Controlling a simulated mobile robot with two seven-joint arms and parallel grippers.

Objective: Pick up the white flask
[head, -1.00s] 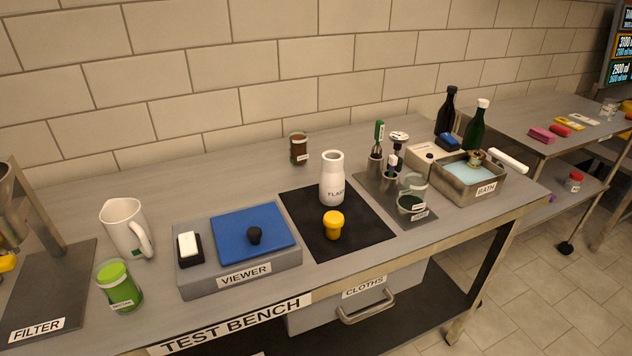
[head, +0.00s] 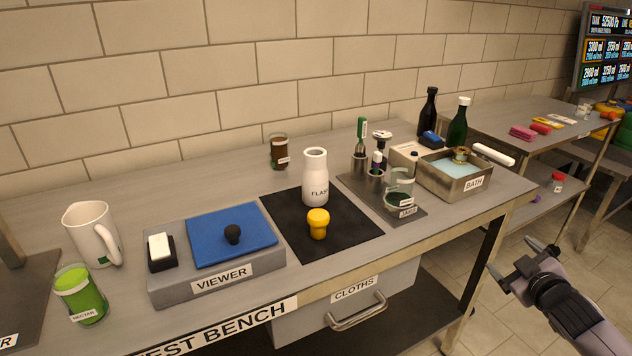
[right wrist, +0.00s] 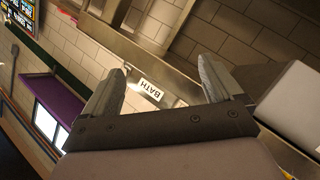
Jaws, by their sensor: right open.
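The white flask (head: 315,178) stands upright on the black mat (head: 346,240) on the test bench, its label partly readable as "FLA". A yellow stopper-like piece (head: 318,222) stands on the mat just in front of it. My right gripper (head: 513,261) is open and empty, off the bench's right end and well to the right of the flask. In the right wrist view my right gripper (right wrist: 165,85) shows its two fingers apart with nothing between them; the bath's label is visible beyond. The flask is not in the right wrist view. My left gripper is not in view.
Left of the mat is the viewer box (head: 215,282) with a blue lid. Right of it are a small tray (head: 412,213) with tools and a jar, and the bath (head: 452,187). A brown jar (head: 278,152) stands behind. Bare bench lies behind the mat.

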